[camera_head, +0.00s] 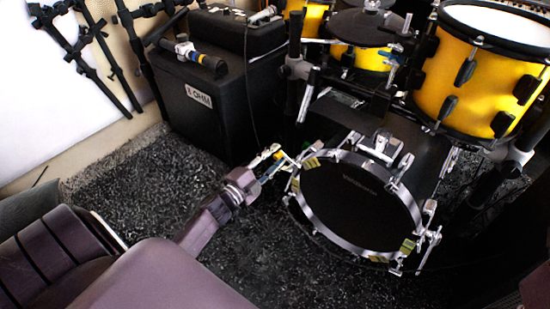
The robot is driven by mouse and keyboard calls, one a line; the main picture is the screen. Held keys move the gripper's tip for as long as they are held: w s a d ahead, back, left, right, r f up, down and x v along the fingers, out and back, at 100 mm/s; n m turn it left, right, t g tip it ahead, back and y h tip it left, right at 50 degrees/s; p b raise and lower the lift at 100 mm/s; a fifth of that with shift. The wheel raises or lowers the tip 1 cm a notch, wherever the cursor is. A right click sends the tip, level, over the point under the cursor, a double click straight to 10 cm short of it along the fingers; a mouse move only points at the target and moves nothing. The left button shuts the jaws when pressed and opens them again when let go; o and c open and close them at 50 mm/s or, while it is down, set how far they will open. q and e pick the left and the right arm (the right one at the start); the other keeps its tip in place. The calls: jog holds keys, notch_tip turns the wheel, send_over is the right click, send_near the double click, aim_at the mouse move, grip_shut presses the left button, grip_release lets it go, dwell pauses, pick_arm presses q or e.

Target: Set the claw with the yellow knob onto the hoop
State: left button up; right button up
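The hoop (347,153) is the pale metal ring around the front of the black bass drum. Several claws and lugs sit along its rim, with yellowish pieces at the upper left, right and bottom. My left gripper (273,163) is just left of the hoop's upper left part, its tips close to the rim. Small yellow and blue bits show at its fingertips; they are too small to tell whether they are the claw with the yellow knob or whether it is held. My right gripper is not in view.
Yellow drums (478,75) stand above and right of the bass drum. A black amplifier (205,100) stands at the upper left, with a microphone-like item (196,54) on top. Dark stands (75,45) lean at the far left. Dark shaggy carpet (135,185) lies open left of the hoop.

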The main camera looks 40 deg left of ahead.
pick_arm(q)
jog(key=shift+s+f, duration=0.1)
jog(key=shift+s, duration=0.25)
jog(key=s, duration=1.1)
jog(key=shift+s+a, duration=0.15)
jog(key=shift+a, duration=0.3)
jog(key=shift+d, duration=0.1)
